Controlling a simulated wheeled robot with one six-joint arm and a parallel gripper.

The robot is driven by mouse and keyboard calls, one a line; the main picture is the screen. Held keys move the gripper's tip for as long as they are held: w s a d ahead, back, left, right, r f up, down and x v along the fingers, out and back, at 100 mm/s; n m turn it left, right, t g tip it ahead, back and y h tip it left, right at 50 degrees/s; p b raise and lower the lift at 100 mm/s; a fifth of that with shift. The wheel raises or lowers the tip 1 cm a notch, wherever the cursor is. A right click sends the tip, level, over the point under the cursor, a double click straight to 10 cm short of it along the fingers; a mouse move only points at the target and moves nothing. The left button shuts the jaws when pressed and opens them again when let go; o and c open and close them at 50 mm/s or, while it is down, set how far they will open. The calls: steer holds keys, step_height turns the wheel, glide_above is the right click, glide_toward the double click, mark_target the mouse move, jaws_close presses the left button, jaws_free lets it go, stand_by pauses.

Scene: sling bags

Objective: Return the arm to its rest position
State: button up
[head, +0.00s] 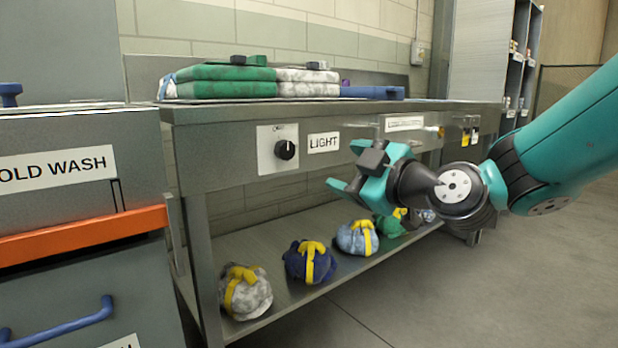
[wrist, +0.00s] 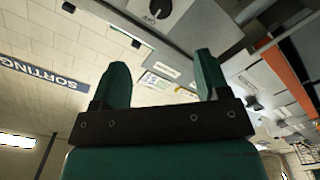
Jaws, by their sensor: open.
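My teal arm reaches in from the right in the head view. My gripper (head: 345,168) is open and empty, in front of the metal table's (head: 220,180) front panel, to the right of the black knob and below the LIGHT label's height. In the wrist view my gripper (wrist: 160,85) shows two teal fingers spread apart with nothing between them. The wrist camera looks towards the wall and the table front at a tilt. No bag is in my gripper.
Several sling bags with yellow straps, such as a dark blue one (head: 309,262), lie on the lower shelf (head: 350,265). Folded green stacks (head: 226,82) sit on the tabletop. A cabinet labelled OLD WASH (head: 60,140) stands at left. Open floor (head: 510,290) lies at right.

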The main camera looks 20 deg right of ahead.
steer(key=s+a+f+m+g+y+p, duration=0.1)
steer(key=s+a+f+g+y+p, duration=0.2)
steer(key=s+a+g+p, duration=0.55)
steer(key=s+a+m+g+h+p, duration=0.2)
steer(key=s+m+g+h, duration=0.2)
steer(key=s+g, duration=0.75)
step_height(320, 180, up, 37)
steer(key=s+t+p, duration=0.2)
steer(key=p, duration=3.5)
steer(key=shift+s+f+m+t, duration=0.2)
steer(key=shift+s+m+t, duration=0.15)
steer(key=shift+m+t, duration=0.05)
